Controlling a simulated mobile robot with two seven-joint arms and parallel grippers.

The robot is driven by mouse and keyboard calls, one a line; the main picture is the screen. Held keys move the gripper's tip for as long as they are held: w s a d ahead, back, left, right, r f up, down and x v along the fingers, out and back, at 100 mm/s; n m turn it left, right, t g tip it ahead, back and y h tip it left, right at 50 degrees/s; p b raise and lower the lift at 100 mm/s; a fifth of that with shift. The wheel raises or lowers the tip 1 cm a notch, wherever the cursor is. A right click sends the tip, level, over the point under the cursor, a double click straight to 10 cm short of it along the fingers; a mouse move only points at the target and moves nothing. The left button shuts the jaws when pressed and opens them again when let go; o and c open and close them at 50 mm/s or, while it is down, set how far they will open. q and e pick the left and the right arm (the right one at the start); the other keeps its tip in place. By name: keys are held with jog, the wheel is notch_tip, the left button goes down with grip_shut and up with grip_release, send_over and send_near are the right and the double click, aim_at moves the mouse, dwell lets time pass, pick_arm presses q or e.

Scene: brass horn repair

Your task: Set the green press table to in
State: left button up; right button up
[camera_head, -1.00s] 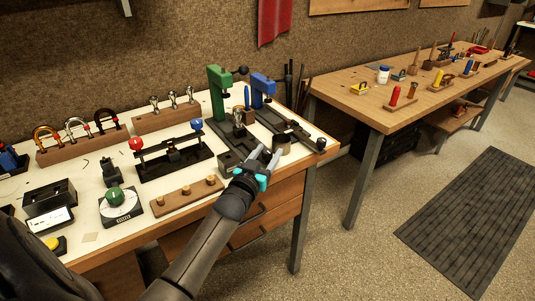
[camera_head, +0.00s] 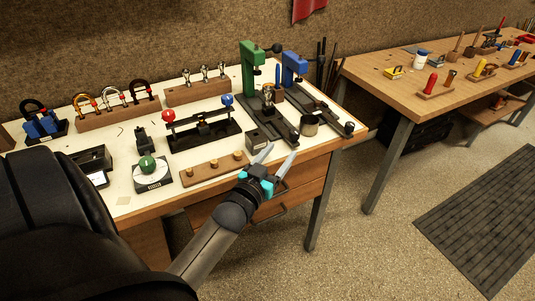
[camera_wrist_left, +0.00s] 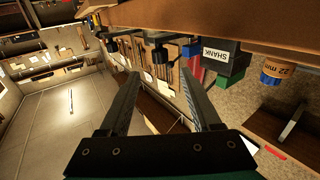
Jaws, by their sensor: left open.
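The green press (camera_head: 253,68) stands at the back right of the left bench, beside the blue press (camera_head: 293,68). Its dark base and sliding table (camera_head: 281,128) run towards the bench's front edge. A small metal piece (camera_head: 268,97) stands under the green arm. The table's exact position along its base is hard to tell. My left gripper (camera_head: 281,152) is open and empty just in front of the bench edge, below the press base and apart from it. Its open fingers (camera_wrist_left: 165,105) also show in the left wrist view. My right gripper is not in view.
A wooden peg strip (camera_head: 212,170) lies to the left.

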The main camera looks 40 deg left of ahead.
pick_arm(q)
jog(key=s, duration=0.2)
jog(key=s+d, duration=0.1)
jog(key=s, duration=0.2)
jog(key=shift+s+p, duration=0.3)
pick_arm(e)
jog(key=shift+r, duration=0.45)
pick_arm(q)
jog(key=shift+w, duration=0.1)
